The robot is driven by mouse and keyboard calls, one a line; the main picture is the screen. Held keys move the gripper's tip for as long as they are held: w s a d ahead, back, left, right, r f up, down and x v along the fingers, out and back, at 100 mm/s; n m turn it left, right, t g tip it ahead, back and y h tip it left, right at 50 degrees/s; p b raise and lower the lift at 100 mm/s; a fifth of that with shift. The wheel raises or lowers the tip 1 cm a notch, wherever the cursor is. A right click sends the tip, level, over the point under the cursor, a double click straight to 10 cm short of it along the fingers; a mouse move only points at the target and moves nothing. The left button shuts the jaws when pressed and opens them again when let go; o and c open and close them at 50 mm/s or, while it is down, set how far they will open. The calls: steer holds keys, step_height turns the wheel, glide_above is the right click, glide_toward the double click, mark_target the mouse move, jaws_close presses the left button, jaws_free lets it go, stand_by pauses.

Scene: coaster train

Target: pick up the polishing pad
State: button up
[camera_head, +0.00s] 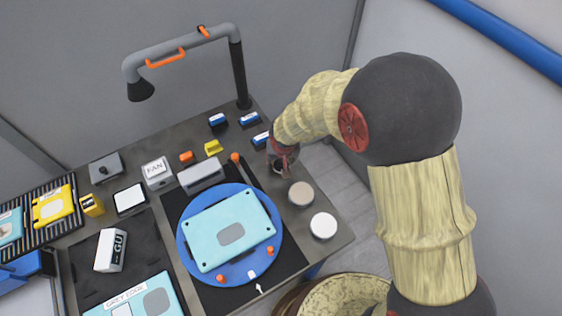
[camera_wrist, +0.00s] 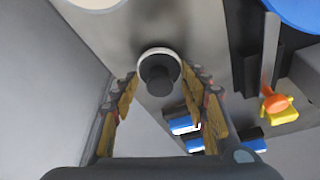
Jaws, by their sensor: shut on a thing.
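The polishing pad appears to be the small round piece with a pale rim and a black knob (camera_wrist: 160,72) in the wrist view. My gripper (camera_wrist: 161,82) has its yellow-and-dark fingers on either side of the knob and is shut on it. In the head view my gripper (camera_head: 283,160) is low at the right edge of the workbench, and the pad is mostly hidden beneath it. I cannot tell whether the pad touches the bench.
A beige disc (camera_head: 300,193) and a white disc (camera_head: 323,226) lie near my gripper. A light-blue panel (camera_head: 213,222) rests on a blue round plate (camera_head: 271,250). Several blue blocks (camera_head: 261,139) stand behind. A lamp post (camera_head: 240,78) rises at the back.

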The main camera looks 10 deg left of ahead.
step_height(320, 180, up, 3)
steer(key=shift+f+p, duration=0.1)
steer(key=shift+p, duration=0.25)
steer(key=s+d+r, duration=0.1)
steer(key=s+r, duration=0.3)
steer(key=s, duration=0.3)
steer(key=s+d+r+p, duration=0.1)
steer(key=s+r, duration=0.4)
steer(key=s, duration=0.2)
steer(key=shift+d+r, duration=0.2)
steer(key=shift+w, duration=0.1)
steer(key=o, duration=0.6)
steer(key=c, duration=0.4)
